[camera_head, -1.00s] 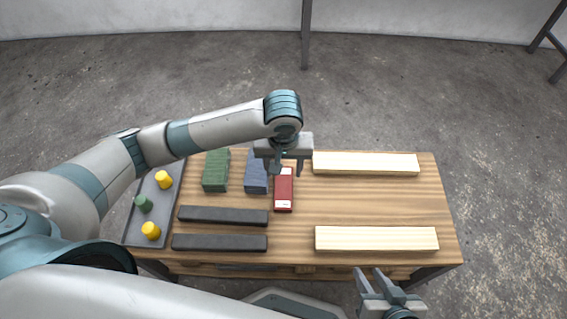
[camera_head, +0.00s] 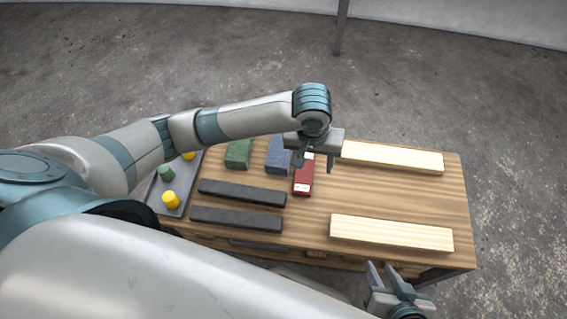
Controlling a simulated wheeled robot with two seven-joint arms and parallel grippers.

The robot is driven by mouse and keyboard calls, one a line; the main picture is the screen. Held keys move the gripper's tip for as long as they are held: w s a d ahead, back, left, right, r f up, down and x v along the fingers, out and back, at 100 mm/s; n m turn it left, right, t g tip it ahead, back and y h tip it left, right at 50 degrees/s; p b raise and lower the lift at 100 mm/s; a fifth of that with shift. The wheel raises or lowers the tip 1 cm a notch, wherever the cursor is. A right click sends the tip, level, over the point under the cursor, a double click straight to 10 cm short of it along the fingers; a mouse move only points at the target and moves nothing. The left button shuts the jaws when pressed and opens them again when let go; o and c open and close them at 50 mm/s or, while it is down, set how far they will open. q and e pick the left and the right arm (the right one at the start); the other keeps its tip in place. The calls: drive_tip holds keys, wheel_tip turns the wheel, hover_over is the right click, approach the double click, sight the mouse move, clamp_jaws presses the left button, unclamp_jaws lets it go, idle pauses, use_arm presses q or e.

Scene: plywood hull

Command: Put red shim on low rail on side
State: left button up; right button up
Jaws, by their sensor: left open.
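The red shim (camera_head: 303,182), a flat red block with pale marks at its ends, lies on the wooden table, right of the blue block. My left gripper (camera_head: 315,163) is open over the shim's far end, pointing down; I cannot tell whether it touches the shim. Two dark rails (camera_head: 241,194) (camera_head: 236,219) lie at the front left of the table. Two pale wood rails (camera_head: 393,157) (camera_head: 391,233) lie at the right, one far and one near. Which rail counts as low is not clear. My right gripper (camera_head: 381,265) is open and empty at the table's near edge.
A blue block (camera_head: 279,157) and a green block (camera_head: 239,153) stand left of the shim. A grey tray (camera_head: 155,190) at the left edge holds yellow and green pegs, partly hidden by my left arm. The tabletop (camera_head: 400,195) between the pale rails is clear.

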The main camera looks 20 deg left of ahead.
use_arm(q)
drive_tip(key=s+d+f+m+h, duration=0.1)
drive_tip(key=s+d, duration=0.1)
drive_tip(key=d, duration=0.1)
drive_tip(key=s+d+f+m+t+h, duration=0.1)
drive_tip(key=s+d+h, duration=0.1)
drive_tip(key=s+d, duration=0.1)
drive_tip(key=s+d+f+m+t+h, duration=0.1)
drive_tip(key=s+d+f+h, duration=0.1)
drive_tip(key=s+d, duration=0.1)
drive_tip(key=shift+s+d, duration=0.1)
drive_tip(key=shift+d, duration=0.15)
drive_tip(key=s+a+t, duration=0.1)
drive_tip(key=s+a+f, duration=0.1)
drive_tip(key=s+a+t, duration=0.1)
drive_tip(key=shift+s+a+f+m+t, duration=0.1)
drive_tip(key=shift+s+f+m+t, duration=0.15)
drive_tip(key=shift+s+m+t, duration=0.1)
drive_tip(key=s+a, duration=0.2)
drive_tip(key=s+a+f+t+y, duration=0.1)
drive_tip(key=a, duration=0.2)
drive_tip(key=s+a+m+y, duration=0.1)
drive_tip(key=s+a, duration=0.1)
drive_tip(key=a, duration=0.1)
drive_tip(key=shift+s+a+f+t, duration=0.1)
drive_tip(key=shift+s+f+t, duration=0.1)
drive_tip(key=shift+s+t, duration=0.1)
drive_tip(key=shift+o, duration=0.3)
drive_tip(key=shift+s, duration=0.15)
